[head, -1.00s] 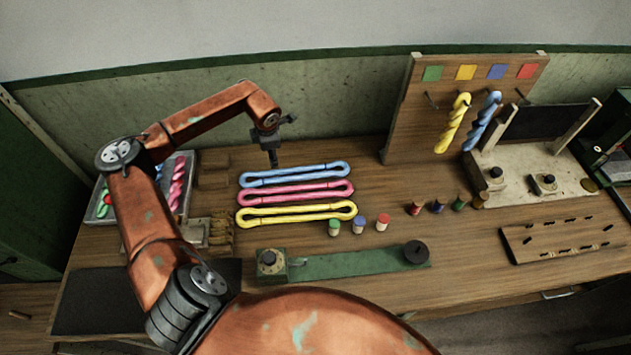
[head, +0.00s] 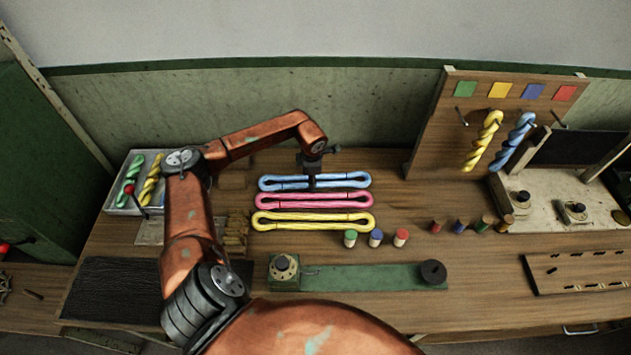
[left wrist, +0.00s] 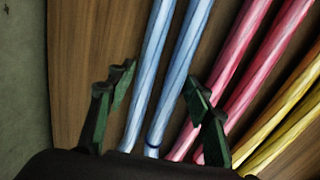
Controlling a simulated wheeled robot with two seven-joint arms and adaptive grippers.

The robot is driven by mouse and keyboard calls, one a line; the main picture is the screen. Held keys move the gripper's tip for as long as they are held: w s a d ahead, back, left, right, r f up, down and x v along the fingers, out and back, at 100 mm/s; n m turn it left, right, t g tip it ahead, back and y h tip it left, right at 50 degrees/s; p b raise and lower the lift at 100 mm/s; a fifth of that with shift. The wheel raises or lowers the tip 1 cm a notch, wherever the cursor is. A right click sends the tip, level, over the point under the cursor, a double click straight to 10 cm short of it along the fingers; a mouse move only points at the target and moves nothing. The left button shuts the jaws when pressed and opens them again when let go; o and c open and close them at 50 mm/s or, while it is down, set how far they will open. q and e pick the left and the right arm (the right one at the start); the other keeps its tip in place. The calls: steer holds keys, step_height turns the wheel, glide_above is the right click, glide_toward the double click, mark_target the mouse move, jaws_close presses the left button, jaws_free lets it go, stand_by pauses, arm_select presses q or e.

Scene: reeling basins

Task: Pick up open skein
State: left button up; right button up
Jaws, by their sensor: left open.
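Three open skeins lie flat as long loops on the wooden table: a blue skein (head: 345,180) at the back, a pink skein (head: 285,201) in the middle and a yellow skein (head: 290,221) in front. My left gripper (head: 312,186) points down over the middle of the blue skein. In the left wrist view, the fingers (left wrist: 158,80) are open, with the blue skein's two strands (left wrist: 168,75) running between them. The right finger is close to the pink skein (left wrist: 240,85). I cannot tell how high the fingertips are. My right gripper is not in view.
Small spools (head: 376,238) stand in front of the skeins, by a green winding board (head: 370,277). A tray (head: 122,205) with twisted skeins is at the left. A pegboard (head: 440,120) with yellow and blue twisted skeins stands at the back right.

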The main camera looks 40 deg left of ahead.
arm_select(q)
steer(key=c, duration=0.8)
steer(key=shift+r, duration=0.1)
steer(key=shift+c, duration=0.2)
